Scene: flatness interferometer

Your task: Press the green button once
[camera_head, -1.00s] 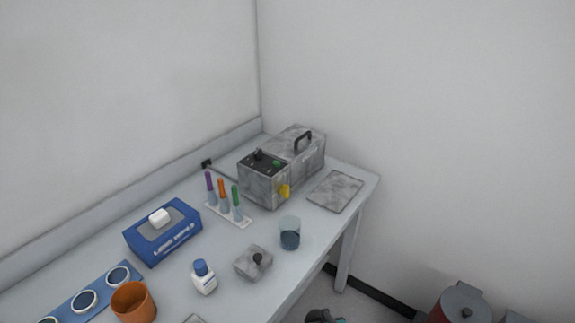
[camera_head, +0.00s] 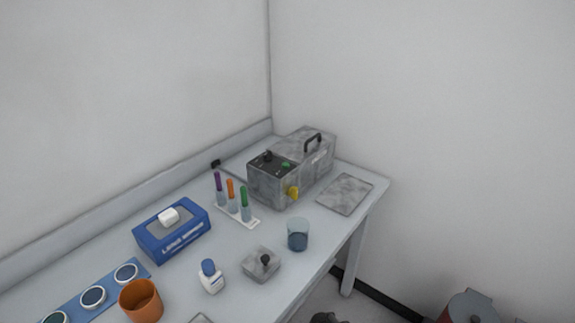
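The green button (camera_head: 286,164) is a small green spot on the dark top panel of a grey mottled instrument (camera_head: 270,186). A black knob (camera_head: 267,156) is on the same panel, left of the green button. A yellow part (camera_head: 293,193) sticks out of the instrument's front corner. Nothing touches or covers the button. My gripper is not visible; only a small dark shape, possibly part of my arm, shows at the bottom edge.
On the bench (camera_head: 222,311) stand a test tube rack (camera_head: 250,221), a blue wipes box (camera_head: 172,240), a beaker (camera_head: 298,236), a white bottle (camera_head: 211,279), a knobbed grey block (camera_head: 258,267), an orange cup (camera_head: 141,303) and a flat grey plate (camera_head: 344,195). A red bin (camera_head: 467,307) is on the floor.

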